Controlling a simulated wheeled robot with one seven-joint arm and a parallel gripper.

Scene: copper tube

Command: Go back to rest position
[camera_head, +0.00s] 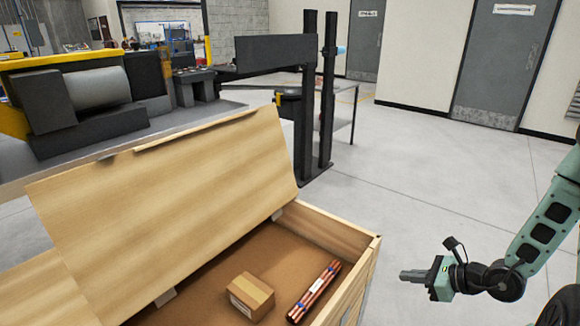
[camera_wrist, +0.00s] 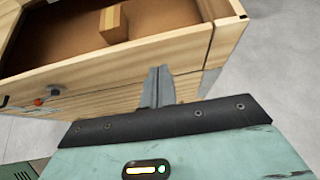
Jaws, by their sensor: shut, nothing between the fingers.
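My gripper (camera_head: 415,275) is at the lower right in the head view, out to the right of the wooden crate. Its fingers are shut and empty. In the wrist view the closed fingers (camera_wrist: 158,88) point toward the crate's side wall. The copper tubes (camera_head: 314,291) lie as a bundle inside the crate, near its right wall. They do not show in the wrist view.
The wooden crate (camera_head: 372,262) stands with its lid (camera_head: 170,215) raised. A cardboard box (camera_head: 250,296) lies inside, left of the tubes; it also shows in the wrist view (camera_wrist: 114,22). A black post frame (camera_head: 328,100) stands behind. Grey floor (camera_head: 430,190) to the right is clear.

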